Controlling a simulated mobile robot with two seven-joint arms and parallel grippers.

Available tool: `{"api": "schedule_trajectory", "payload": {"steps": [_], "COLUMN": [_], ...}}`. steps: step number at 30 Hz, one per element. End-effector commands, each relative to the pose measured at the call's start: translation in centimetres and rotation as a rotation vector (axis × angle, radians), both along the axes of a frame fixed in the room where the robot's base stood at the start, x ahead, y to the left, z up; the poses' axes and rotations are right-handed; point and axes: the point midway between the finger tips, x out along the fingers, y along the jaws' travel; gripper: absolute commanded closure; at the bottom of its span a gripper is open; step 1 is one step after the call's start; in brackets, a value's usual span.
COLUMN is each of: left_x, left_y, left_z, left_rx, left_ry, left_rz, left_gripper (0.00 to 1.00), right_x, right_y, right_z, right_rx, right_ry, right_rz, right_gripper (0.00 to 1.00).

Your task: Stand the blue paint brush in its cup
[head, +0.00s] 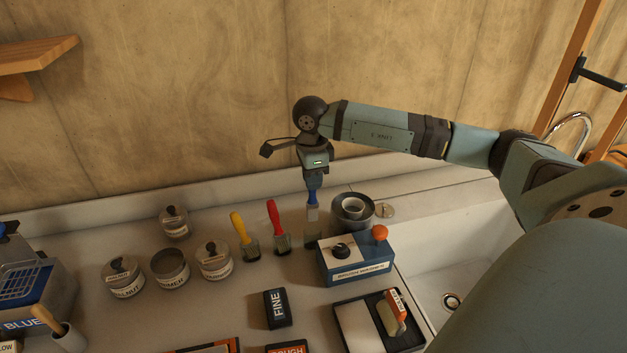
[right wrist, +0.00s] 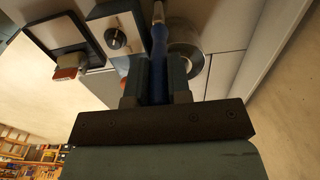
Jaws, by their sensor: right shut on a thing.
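The blue paint brush (head: 312,195) hangs roughly upright below my right gripper (head: 314,178), which is shut on its blue handle. The pale lower part of the brush points down. A small grey-brown cup (head: 312,236) stands directly below it; I cannot tell whether the brush tip is above or inside its rim. In the right wrist view the blue handle (right wrist: 159,45) runs out from between the fingers (right wrist: 158,75). My left gripper is not in view.
A blue-and-white box with a knob (head: 355,262) stands close in front, right of the cup. Several labelled tins (head: 170,270) stand at left. A sink (head: 455,270) lies right; a wall rises behind.

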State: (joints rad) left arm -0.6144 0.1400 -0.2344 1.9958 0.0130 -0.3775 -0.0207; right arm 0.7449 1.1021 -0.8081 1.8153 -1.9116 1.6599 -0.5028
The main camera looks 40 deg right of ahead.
Motion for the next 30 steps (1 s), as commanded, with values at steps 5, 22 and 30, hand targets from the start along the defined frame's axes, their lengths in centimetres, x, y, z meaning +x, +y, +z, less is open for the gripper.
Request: {"api": "schedule_trajectory", "payload": {"steps": [5, 22, 30], "left_x": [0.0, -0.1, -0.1], "left_y": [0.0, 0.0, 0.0], "left_z": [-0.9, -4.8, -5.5], "left_rx": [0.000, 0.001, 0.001], "left_ry": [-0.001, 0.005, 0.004], "left_rz": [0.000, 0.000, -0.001], "left_gripper": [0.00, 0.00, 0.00], "right_x": [-0.1, -0.1, -0.1], "right_y": [0.1, 0.1, 0.1], "right_z": [-2.0, -7.2, -8.3], "right_rx": [0.000, 0.000, 0.000], "right_ry": [0.004, 0.002, 0.002], "right_rz": [0.002, 0.001, 0.002], "right_gripper": [1.00, 1.00, 1.00]}}
